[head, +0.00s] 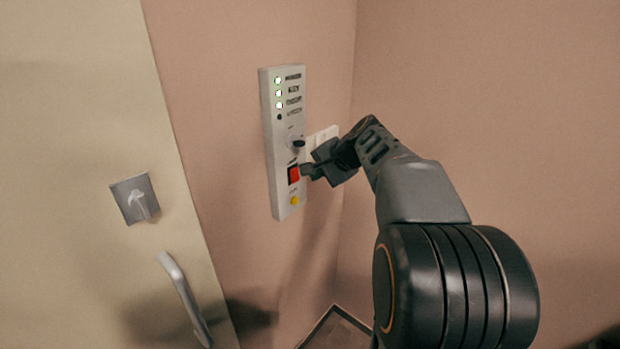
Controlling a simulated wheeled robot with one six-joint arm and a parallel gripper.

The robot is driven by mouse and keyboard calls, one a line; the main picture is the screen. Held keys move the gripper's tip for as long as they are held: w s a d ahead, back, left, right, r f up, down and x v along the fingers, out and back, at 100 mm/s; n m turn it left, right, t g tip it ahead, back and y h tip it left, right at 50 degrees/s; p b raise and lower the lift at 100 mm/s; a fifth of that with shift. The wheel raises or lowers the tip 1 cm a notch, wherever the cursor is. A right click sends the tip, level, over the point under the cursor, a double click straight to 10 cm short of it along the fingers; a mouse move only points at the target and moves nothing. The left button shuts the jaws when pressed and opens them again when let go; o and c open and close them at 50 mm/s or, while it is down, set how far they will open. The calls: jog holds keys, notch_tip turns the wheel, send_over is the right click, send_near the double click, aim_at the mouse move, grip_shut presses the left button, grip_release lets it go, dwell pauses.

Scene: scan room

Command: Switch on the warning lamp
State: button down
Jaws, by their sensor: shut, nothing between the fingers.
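A narrow pale control panel (283,160) is fixed upright on the pink wall. Near its top is a column of small lights (279,93); the upper three glow green-white and the lowest is dark. Below them is a dark knob or key (298,143), then a red rocker switch (294,174) and a yellow button (295,201). My gripper (306,170) is shut and empty, its tips at the right edge of the red switch. I cannot tell whether they touch it. The labels are too blurred to read surely. No separate warning lamp is identifiable.
A white wall plate (323,137) sits behind my gripper, right of the panel. At left is a cream door (75,120) with a square lock plate (135,198) and a metal handle (184,297). A dark-framed object (337,328) is low at the wall corner.

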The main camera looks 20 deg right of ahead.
jog(key=v, duration=0.7)
jog(key=shift+d+r, duration=0.2)
jog(key=shift+d, duration=0.1)
